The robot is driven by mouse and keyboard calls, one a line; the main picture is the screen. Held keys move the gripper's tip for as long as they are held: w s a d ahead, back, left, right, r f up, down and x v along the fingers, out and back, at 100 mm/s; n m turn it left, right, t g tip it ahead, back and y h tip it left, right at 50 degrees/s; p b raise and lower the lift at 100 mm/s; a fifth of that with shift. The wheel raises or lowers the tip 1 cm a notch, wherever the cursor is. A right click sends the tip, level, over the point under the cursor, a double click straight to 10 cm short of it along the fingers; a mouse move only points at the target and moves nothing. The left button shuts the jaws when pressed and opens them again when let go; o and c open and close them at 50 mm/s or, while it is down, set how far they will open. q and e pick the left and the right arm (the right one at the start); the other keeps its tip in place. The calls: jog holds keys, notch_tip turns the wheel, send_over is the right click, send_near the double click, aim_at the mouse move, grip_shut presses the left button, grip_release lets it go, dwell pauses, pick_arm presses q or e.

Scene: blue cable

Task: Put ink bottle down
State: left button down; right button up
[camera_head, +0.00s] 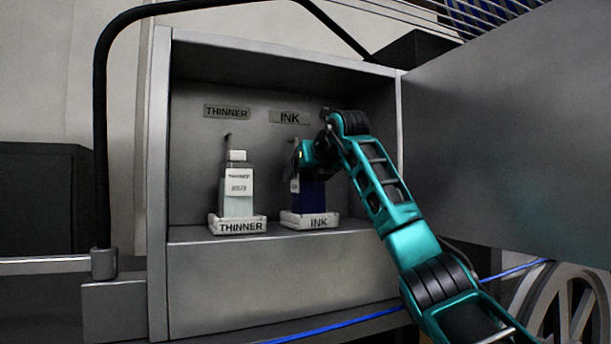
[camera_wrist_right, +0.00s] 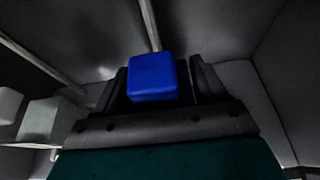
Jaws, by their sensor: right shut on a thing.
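The ink bottle (camera_head: 312,193) is dark blue and stands upright at the white tray labelled INK (camera_head: 318,221), inside the grey cabinet. My right gripper (camera_head: 303,152) is at the top of the bottle, and my teal arm hides part of it. In the right wrist view, a blue block-shaped part of the ink bottle (camera_wrist_right: 152,78) sits between the two dark fingers of my right gripper (camera_wrist_right: 160,85), which are shut on it. Whether the bottle's base rests fully in the tray is hard to tell. My left gripper is not in view.
A thinner bottle (camera_head: 239,186) with a white label stands in the THINNER tray (camera_head: 238,226) to the left. The cabinet's side wall (camera_head: 158,190) bounds the left, and an open grey door (camera_head: 510,150) the right. A blue cable (camera_head: 340,325) runs below.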

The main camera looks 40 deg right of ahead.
jog(key=o, duration=1.5)
jog(key=shift+f, duration=0.1)
jog(key=b+v, duration=0.1)
jog(key=v, duration=1.1)
jog(key=shift+s+d, duration=0.1)
